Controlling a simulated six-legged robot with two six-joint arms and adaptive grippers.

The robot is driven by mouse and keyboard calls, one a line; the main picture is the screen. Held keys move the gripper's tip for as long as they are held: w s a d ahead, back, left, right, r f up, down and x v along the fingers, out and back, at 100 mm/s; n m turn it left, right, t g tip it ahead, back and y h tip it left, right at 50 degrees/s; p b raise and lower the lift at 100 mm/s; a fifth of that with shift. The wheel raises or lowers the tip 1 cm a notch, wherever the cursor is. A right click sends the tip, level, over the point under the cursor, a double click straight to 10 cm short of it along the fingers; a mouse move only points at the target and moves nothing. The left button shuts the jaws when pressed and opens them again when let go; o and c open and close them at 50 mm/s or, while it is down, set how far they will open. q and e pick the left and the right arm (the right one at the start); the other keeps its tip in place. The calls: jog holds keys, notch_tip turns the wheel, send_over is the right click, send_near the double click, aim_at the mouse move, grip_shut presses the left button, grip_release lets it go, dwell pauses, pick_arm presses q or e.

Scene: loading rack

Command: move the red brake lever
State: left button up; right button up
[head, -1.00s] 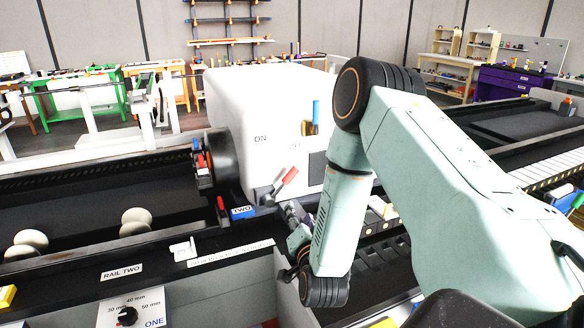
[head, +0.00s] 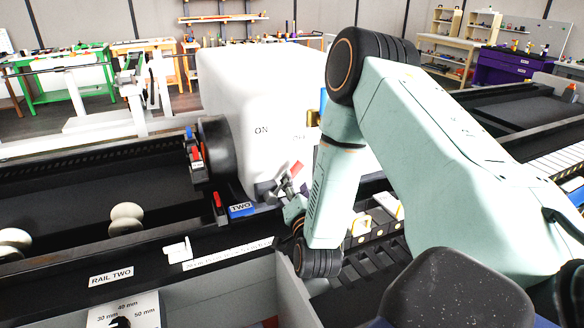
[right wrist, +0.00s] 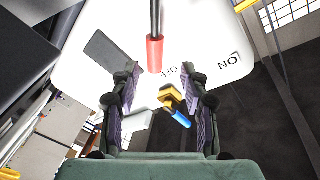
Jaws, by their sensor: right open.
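A red-gripped lever (head: 296,168) with a dark rod stands out from the front of the white machine housing (head: 238,100). In the right wrist view its red grip (right wrist: 154,53) shows just past the fingertips, roughly between them and nearer the left finger. My right gripper (head: 284,188) is at the lever in the head view, partly hidden by my own arm. In the right wrist view the gripper (right wrist: 163,77) is open, with nothing between its fingers. Contact with the lever cannot be told. My left gripper is not in view.
A yellow-and-blue part (right wrist: 174,100) on the housing shows between the fingers in the right wrist view. Another small red lever (head: 218,202) stands left of the blue TWO label (head: 241,210). A grey-walled bin (head: 235,290) lies in front. A dark rail trough runs left.

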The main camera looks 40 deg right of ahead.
aim_at(294, 172)
jog(key=shift+w+d+r, duration=0.15)
jog(key=shift+w+d, duration=0.15)
jog(key=x, duration=0.3)
jog(key=d+x, duration=0.1)
jog(key=x, duration=0.1)
jog(key=shift+s+d+f+p, duration=0.1)
jog(key=shift+f+p, duration=0.3)
jog(key=shift+w, duration=0.4)
jog(key=shift+w+a+r, duration=0.1)
jog(key=shift+a+r, duration=0.15)
jog(key=shift+d+f, duration=0.15)
jog(key=shift+d, duration=0.35)
jog(key=shift+w+f, duration=0.1)
jog(key=c, duration=0.3)
jog(key=shift+a, duration=0.35)
jog(key=c, duration=0.3)
jog(key=shift+d, duration=0.1)
jog(key=c, duration=0.3)
jog(key=shift+d, duration=0.15)
grip_shut()
jog(key=shift+r, duration=0.2)
